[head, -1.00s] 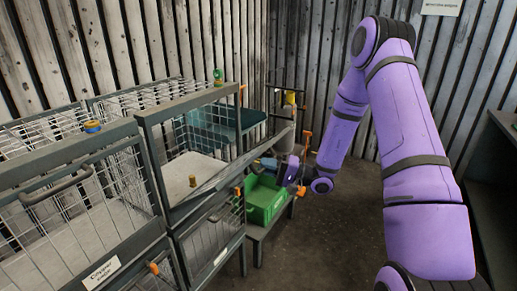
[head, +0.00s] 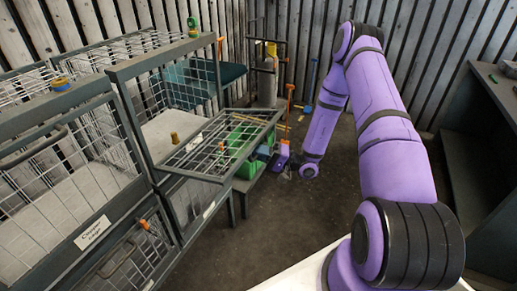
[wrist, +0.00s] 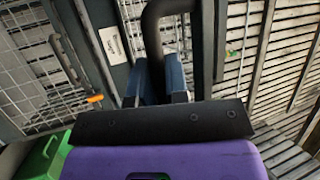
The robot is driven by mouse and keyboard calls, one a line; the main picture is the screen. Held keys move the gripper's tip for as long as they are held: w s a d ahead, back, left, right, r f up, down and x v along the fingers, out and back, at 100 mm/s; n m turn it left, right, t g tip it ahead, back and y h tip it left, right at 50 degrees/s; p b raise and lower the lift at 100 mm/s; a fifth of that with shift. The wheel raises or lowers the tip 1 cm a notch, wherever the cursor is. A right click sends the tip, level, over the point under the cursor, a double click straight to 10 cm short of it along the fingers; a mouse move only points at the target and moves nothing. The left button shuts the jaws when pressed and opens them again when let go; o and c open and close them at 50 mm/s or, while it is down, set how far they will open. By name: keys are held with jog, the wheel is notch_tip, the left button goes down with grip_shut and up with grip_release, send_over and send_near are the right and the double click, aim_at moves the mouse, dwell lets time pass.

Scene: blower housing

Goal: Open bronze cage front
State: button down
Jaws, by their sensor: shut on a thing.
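The bronze cage front (head: 222,143) is a grey-framed mesh panel. In the head view it sticks out from the middle cage as a lowered flap, and the opening above it is clear. In the wrist view my gripper (wrist: 165,88) has its blue fingers shut on a dark curved handle (wrist: 158,28). In the head view my gripper (head: 280,156) is at the panel's outer edge, partly hidden, and I cannot make out its fingers there. A brass-coloured knob (head: 174,138) shows near the panel's inner edge.
A green bin (head: 243,140) sits on a low bench partly behind the panel. Dark shelving (head: 480,150) is at the right. The floor between is clear.

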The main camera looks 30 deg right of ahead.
dwell(0.4)
jog(key=c, duration=1.1)
grip_release()
jog(key=shift+f, duration=0.1)
jog(key=shift+c, duration=0.2)
jog(key=shift+d, duration=0.1)
jog(key=v, duration=1)
jog(key=shift+s+d, duration=0.2)
jog(key=shift+d, duration=0.05)
jog(key=shift+f, duration=0.1)
jog(key=shift+c, duration=0.5)
